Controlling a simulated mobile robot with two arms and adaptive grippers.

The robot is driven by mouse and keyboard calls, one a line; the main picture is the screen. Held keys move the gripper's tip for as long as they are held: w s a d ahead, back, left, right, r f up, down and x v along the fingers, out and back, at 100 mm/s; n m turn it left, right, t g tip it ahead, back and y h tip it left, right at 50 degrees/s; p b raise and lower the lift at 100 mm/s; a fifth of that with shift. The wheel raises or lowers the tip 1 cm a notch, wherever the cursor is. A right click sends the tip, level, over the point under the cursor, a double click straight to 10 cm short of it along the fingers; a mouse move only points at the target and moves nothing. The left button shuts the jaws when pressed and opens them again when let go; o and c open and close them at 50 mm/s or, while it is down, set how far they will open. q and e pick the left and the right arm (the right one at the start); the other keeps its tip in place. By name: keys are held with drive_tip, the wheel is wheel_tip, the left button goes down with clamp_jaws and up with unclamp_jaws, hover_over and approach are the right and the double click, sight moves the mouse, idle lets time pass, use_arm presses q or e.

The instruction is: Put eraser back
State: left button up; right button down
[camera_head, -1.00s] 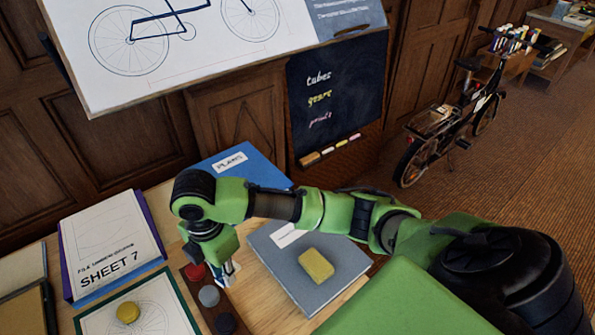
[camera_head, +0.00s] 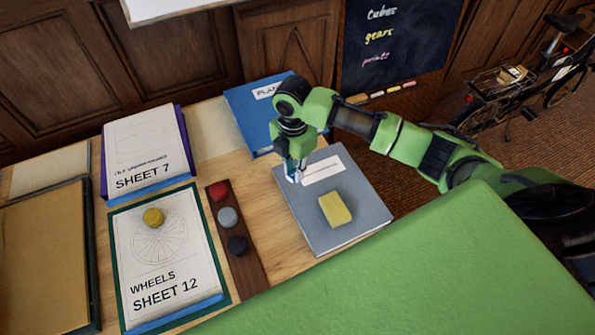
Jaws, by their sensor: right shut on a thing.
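My right gripper (camera_head: 297,174) points down over the upper left part of the grey book (camera_head: 357,211). It is shut on a small white-and-blue thing (camera_head: 293,178), mostly hidden by the fingers; it may be the eraser. I cannot tell whether this thing touches the book. A yellow block (camera_head: 335,210) lies on the same book, to the right of and nearer than the gripper, apart from it. A brown block (camera_head: 357,99) lies on the blackboard's ledge beside several chalks. My left gripper is not in view.
A dark wooden strip (camera_head: 246,264) with red, grey and dark round knobs lies left of the grey book.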

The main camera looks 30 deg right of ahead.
drive_tip(key=shift+w+d+f, duration=0.3)
drive_tip(key=shift+f, duration=0.2)
drive_tip(key=shift+w+d+f, duration=0.3)
drive_tip(key=shift+f, duration=0.2)
drive_tip(key=f, duration=0.3)
drive_tip(key=shift+d+f+p, duration=0.1)
drive_tip(key=shift+d+p, duration=0.1)
drive_tip(key=shift+p, duration=0.1)
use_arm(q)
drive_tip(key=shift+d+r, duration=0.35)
use_arm(e)
drive_tip(key=shift+w+f, duration=0.1)
drive_tip(key=shift+f, duration=0.1)
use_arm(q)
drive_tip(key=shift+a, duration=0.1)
use_arm(e)
drive_tip(key=shift+f, duration=0.15)
drive_tip(key=c, duration=1.9)
unclamp_jaws()
drive_tip(key=shift+r, duration=0.2)
wheel_tip(320, 180, up, 12)
drive_tip(key=shift+b, duration=0.8)
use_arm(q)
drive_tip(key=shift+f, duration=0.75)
